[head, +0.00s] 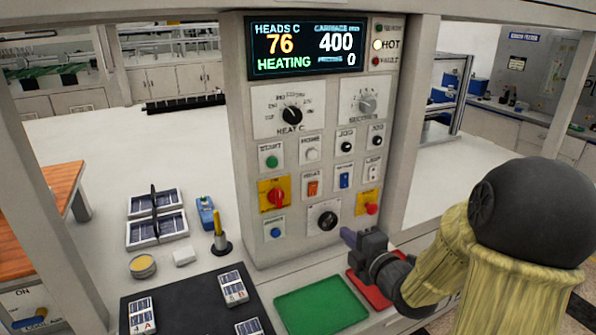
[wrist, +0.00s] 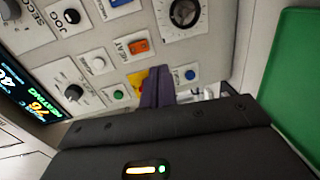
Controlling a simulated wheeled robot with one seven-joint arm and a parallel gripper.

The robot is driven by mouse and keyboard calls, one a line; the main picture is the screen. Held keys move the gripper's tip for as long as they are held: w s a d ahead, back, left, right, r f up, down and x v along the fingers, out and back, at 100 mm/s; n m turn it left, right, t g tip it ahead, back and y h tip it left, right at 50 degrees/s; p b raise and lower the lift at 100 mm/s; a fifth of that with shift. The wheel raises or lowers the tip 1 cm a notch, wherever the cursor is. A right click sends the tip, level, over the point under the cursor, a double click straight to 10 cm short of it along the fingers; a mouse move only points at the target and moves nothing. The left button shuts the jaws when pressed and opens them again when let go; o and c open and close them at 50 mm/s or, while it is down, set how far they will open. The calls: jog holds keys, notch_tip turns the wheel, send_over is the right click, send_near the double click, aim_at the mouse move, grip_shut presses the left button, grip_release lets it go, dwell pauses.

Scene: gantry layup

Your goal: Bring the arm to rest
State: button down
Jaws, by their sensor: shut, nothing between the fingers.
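My gripper (head: 348,236) is in front of the lower part of the control panel (head: 250,185), to the right of the black dial (head: 324,216) in the head view. Its purple fingers are together and empty. They also show in the wrist view (wrist: 156,88), with panel buttons behind them. I cannot tell whether the fingertips touch the panel. My arm (head: 445,260) comes in from the right, above the red tray (head: 370,292). The panel's display (head: 307,46) reads HEADS C 76, HEATING, and CARRIAGE 400.
A green tray (head: 320,300) lies in front of the panel. A black mat (head: 180,309) with small labelled cell pieces is to its left. A cell rack (head: 157,228), a blue device (head: 206,213) and a yellow-handled tool (head: 219,235) stand farther left. Frame posts flank the bench.

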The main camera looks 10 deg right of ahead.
jog(key=s+a+f+m+g+h+p, duration=0.2)
jog(key=s+m+g, duration=0.4)
jog(key=s+m, duration=0.3)
jog(key=s+a+f+m+g+h+p, duration=0.2)
jog(key=s+m+g, duration=0.5)
jog(key=m, duration=0.5)
notch_tip(320, 180, down, 3)
jog(key=shift+s+r+h, duration=0.2)
jog(key=shift+s+h, duration=0.4)
jog(key=shift+s, duration=0.3)
